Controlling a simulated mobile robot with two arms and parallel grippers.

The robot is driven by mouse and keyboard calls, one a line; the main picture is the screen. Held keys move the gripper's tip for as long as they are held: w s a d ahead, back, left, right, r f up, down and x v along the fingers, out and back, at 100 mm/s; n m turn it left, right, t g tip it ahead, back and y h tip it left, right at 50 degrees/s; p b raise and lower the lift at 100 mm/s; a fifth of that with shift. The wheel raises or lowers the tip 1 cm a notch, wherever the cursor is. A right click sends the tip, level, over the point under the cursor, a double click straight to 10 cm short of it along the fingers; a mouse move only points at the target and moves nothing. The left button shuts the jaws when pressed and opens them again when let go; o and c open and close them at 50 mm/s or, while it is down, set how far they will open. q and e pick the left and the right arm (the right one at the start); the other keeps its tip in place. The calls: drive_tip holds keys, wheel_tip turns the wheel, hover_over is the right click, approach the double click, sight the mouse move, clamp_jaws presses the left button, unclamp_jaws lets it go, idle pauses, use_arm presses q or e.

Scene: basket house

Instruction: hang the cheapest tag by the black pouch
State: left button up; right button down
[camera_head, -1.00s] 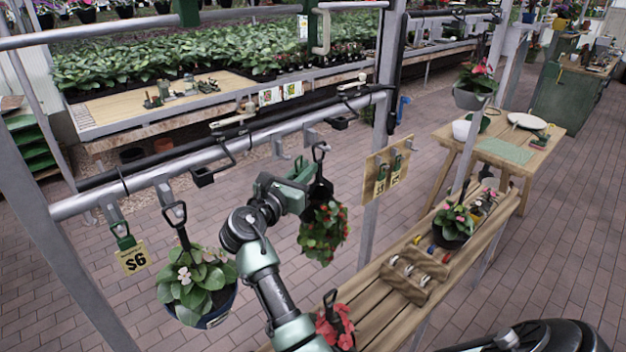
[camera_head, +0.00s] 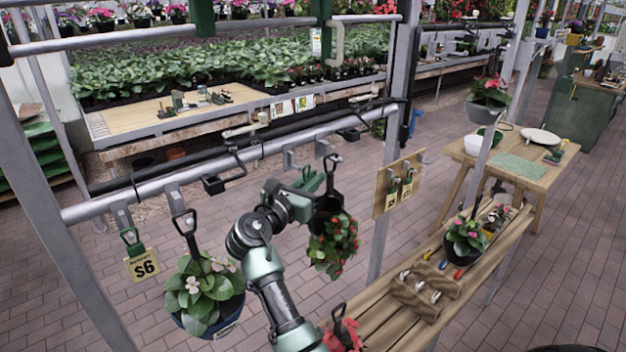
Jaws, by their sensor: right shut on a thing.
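The black pouch (camera_head: 327,203) holds red flowers and green leaves and hangs upright below the rail, its black hanger by a grey rail hook. My right gripper (camera_head: 313,192) reaches it from the left and is shut on it near its top; the exact grip is partly hidden. A $6 tag (camera_head: 143,266) hangs on a green clip from a hook at the far left. Two small tags, a left one (camera_head: 393,195) and a right one (camera_head: 407,188), hang on a wooden board right of the post; their prices are too small to read. My left gripper is out of view.
A dark blue pot (camera_head: 211,319) with pale flowers hangs left of my arm. The metal rail (camera_head: 262,152) crosses above it. A slatted bench (camera_head: 380,316) holds a small wooden rack (camera_head: 428,292) and a potted plant (camera_head: 466,240). A wooden table (camera_head: 540,172) stands behind.

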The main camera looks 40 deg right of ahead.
drive_tip(key=shift+w+p, duration=0.15)
drive_tip(key=shift+p, duration=0.2)
drive_tip(key=shift+a, duration=0.1)
drive_tip(key=shift+w+b, duration=0.3)
drive_tip(key=shift+w, duration=0.95)
drive_tip(key=shift+w+a, duration=0.1)
drive_tip(key=shift+w, duration=0.3)
drive_tip(key=shift+r+p, duration=0.1)
drive_tip(key=shift+p, duration=0.35)
